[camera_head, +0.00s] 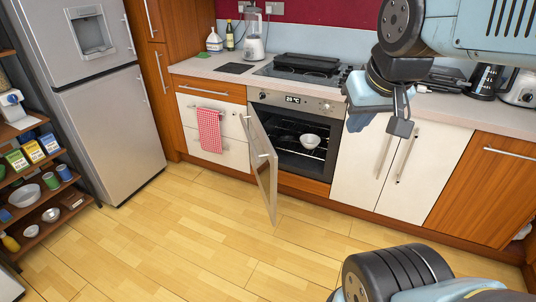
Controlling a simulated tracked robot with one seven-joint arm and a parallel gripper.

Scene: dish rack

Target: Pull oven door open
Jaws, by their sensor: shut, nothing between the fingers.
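The oven door (263,165) stands swung out from the oven, hinged on the left side. It is seen nearly edge-on, with its bar handle on the outer face. The oven (292,106) shows its dark inside, with a white bowl (310,141) on a rack. My gripper (400,127) is shut and empty. It hangs to the right of the oven, in front of the white cupboard doors in the picture, and is apart from the oven door.
White cupboard doors (438,165) stand right of the oven. Drawers with a red checked towel (209,130) are on its left. A fridge (112,125) and a stocked shelf (48,200) stand farther left. The wooden floor (180,230) is clear.

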